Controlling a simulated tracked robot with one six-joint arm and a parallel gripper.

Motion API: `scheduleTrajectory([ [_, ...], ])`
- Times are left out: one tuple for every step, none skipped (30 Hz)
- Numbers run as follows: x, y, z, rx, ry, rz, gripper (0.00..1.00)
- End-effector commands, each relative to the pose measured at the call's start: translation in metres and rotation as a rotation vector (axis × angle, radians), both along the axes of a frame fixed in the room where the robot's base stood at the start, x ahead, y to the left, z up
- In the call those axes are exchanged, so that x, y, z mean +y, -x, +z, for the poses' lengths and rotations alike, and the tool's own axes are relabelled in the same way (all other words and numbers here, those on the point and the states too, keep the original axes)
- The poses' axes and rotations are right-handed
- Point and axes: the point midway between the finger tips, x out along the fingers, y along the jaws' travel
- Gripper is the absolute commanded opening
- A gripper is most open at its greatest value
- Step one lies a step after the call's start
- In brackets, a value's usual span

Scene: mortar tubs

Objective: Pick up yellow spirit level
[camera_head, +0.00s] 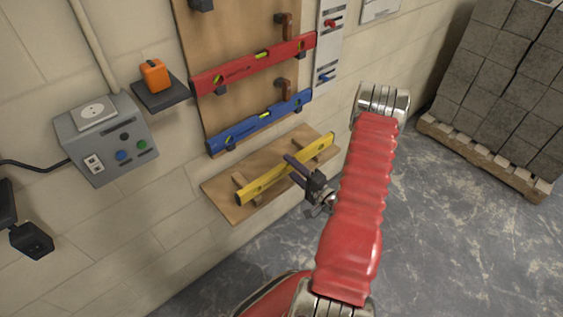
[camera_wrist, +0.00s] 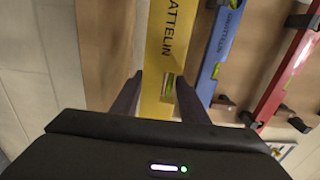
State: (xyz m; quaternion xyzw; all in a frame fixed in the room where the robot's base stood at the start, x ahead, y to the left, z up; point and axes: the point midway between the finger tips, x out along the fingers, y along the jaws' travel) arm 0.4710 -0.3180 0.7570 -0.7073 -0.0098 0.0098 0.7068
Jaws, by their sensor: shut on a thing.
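The yellow spirit level (camera_head: 262,184) lies along the lower wooden board in the head view, tilted up to the right. My gripper (camera_head: 297,170) is at its middle, with the dark fingers on either side of it. In the wrist view the yellow level (camera_wrist: 165,60) runs up the picture between my two fingers (camera_wrist: 160,98), with a greenish vial between the fingertips. My gripper is shut on the level. The level still appears to be at its wooden supports; I cannot tell whether it is clear of them.
A blue level (camera_head: 250,124) and a red level (camera_head: 235,71) hang on the board above. A grey control box (camera_head: 100,135) and an orange device (camera_head: 155,75) are on the wall at left. Grey blocks (camera_head: 500,80) stand on a pallet at right. The floor (camera_head: 450,240) between is clear.

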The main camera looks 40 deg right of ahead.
Motion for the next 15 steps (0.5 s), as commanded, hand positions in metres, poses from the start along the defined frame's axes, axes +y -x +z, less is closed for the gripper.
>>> scheduleTrajectory([
  [0.000, 0.003, 0.001, -0.001, 0.000, -0.001, 0.15],
  [0.000, 0.004, 0.001, -0.001, 0.000, -0.001, 0.15],
  [0.000, 0.007, 0.001, -0.001, -0.001, -0.001, 0.15],
  [-0.001, 0.009, 0.001, -0.001, -0.001, -0.001, 0.15],
  [-0.001, 0.010, 0.001, -0.001, -0.001, -0.001, 0.15],
  [-0.001, 0.012, 0.001, -0.001, -0.001, -0.001, 0.15],
  [-0.001, 0.014, 0.001, -0.001, -0.001, -0.001, 0.15],
  [-0.001, 0.015, 0.001, -0.001, -0.001, -0.001, 0.15],
  [-0.001, 0.018, 0.001, -0.001, -0.001, -0.001, 0.15],
  [-0.001, 0.019, 0.001, -0.001, 0.000, -0.001, 0.15],
  [-0.001, 0.021, 0.001, -0.001, 0.000, -0.001, 0.15],
  [-0.001, 0.023, 0.001, -0.001, 0.000, -0.001, 0.15],
  [-0.001, 0.025, 0.001, -0.001, 0.000, -0.001, 0.15],
  [-0.001, 0.026, 0.001, -0.001, 0.000, -0.001, 0.15],
  [-0.001, 0.029, 0.001, -0.001, 0.000, -0.001, 0.15],
])
